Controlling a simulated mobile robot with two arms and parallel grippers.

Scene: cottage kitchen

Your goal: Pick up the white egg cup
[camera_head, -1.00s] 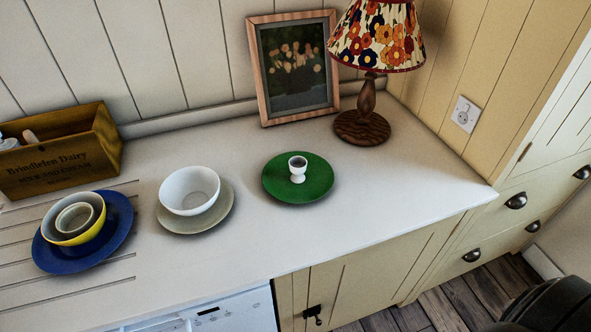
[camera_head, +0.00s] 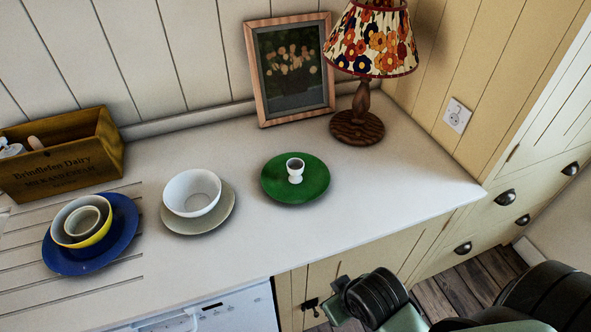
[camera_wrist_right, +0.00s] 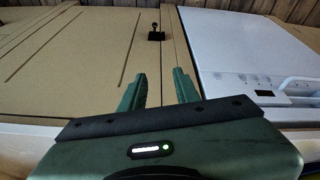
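The white egg cup (camera_head: 295,171) stands upright on a green plate (camera_head: 318,187) on the white countertop, in the head view. My right arm shows at the lower right of the head view, in front of the counter and below its edge; its fingers are not clear there. In the right wrist view my right gripper (camera_wrist_right: 159,90) has its two green fingers apart with nothing between them. It faces the cream cupboard front (camera_wrist_right: 80,50). My left gripper does not show in either view.
Left of the green plate, a white bowl (camera_head: 191,192) sits on a beige plate, and nested bowls (camera_head: 84,221) sit on a blue plate. A wooden crate (camera_head: 62,165), a framed picture (camera_head: 291,70) and a lamp (camera_head: 357,128) stand behind. The counter right of the plate is clear.

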